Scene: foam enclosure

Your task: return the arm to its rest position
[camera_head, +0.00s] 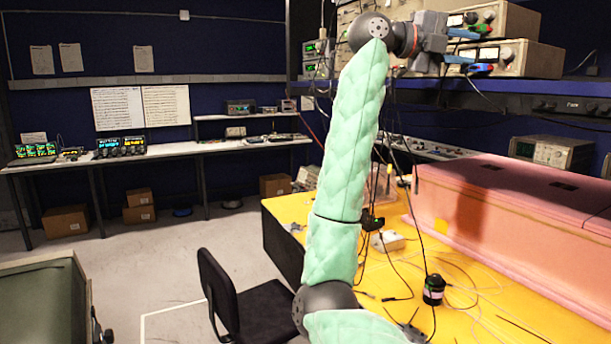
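My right arm, in a quilted mint-green sleeve, rises from the bottom centre of the head view to the top, bent at a dark elbow joint low down and a dark wrist joint near the top. My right gripper (462,46) is at the upper right, its two blue-tipped fingers pointing right with a gap between them. It is open, with nothing visible between the fingers. It shows in front of the instruments on the shelf; I cannot tell how close it is to them. My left gripper is not in view.
A yellow table (400,275) with cables and a small black jar (433,290) lies right of the arm. A pink foam enclosure (510,215) stands on it. Shelf instruments (515,57) are at upper right. A black chair (262,310) stands at lower centre; open floor lies left.

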